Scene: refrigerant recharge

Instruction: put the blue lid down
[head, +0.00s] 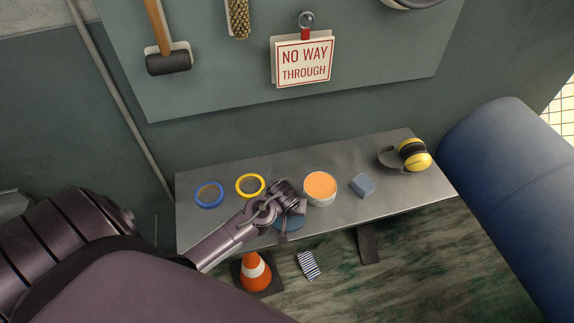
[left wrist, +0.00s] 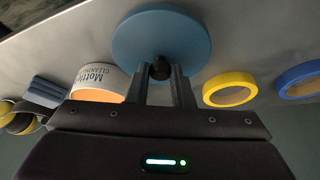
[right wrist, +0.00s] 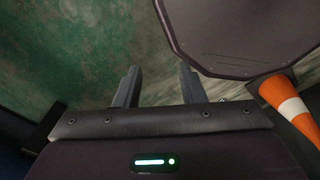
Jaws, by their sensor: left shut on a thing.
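The blue lid (left wrist: 162,42) is a round disc with a dark knob (left wrist: 161,69). My left gripper (left wrist: 160,76) is shut on the knob. In the head view the lid (head: 289,222) shows partly under my left gripper (head: 287,205), at the front edge of the bench; I cannot tell whether it touches the bench top. An open can with orange contents (head: 320,188) stands just right of the left gripper. My right gripper (right wrist: 156,85) is open and empty, over the green floor, and does not show in the head view.
On the grey bench (head: 235,168) are a blue tape ring (head: 209,195), a yellow tape ring (head: 250,185), a blue-grey block (head: 362,185) and yellow earmuffs (head: 413,155). A traffic cone (head: 256,271) and a striped item (head: 308,265) are on the floor. Bench space behind the can is clear.

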